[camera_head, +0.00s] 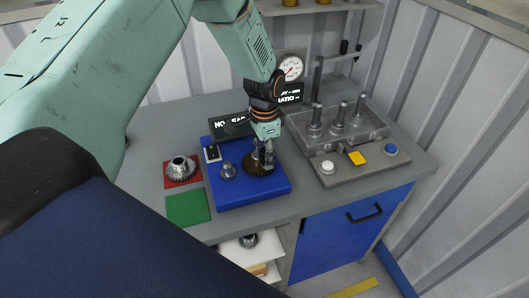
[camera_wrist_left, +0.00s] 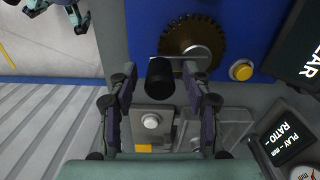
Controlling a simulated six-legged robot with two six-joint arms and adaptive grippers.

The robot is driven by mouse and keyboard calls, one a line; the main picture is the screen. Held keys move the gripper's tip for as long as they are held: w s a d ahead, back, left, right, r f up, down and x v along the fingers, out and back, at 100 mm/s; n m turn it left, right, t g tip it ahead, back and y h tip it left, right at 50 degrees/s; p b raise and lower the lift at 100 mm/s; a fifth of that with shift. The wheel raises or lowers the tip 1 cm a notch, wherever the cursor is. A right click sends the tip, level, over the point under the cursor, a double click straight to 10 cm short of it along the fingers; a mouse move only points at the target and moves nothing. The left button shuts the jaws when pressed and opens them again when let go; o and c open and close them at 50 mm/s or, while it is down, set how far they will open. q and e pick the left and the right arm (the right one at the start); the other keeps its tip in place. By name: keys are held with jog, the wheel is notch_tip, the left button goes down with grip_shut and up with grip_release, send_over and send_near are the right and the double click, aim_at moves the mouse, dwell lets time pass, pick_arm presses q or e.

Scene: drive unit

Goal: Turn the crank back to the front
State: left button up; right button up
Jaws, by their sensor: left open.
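The blue drive unit (camera_head: 230,197) sits on the grey bench. A brown toothed wheel (camera_wrist_left: 205,38) is on its top, with a silver crank arm (camera_wrist_left: 200,52) across it. The crank ends in an upright black handle (camera_wrist_left: 160,78). My left gripper (camera_head: 266,162) points down over the wheel in the head view and hides most of the crank there. In the left wrist view its fingers (camera_wrist_left: 160,98) are open, one on each side of the handle, with gaps visible. Teal and black parts at that view's top left may be my right gripper, too cropped to read.
A grey fixture with upright pegs (camera_head: 338,122) and white, yellow and blue buttons stands right of the unit. A small dark display (camera_head: 230,127) is behind it. A gear (camera_head: 181,168) rests on a red pad; the green pad (camera_head: 188,208) is empty.

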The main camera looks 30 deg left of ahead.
pick_arm(q)
notch_tip(320, 180, up, 12)
dwell(0.6)
dwell(0.5)
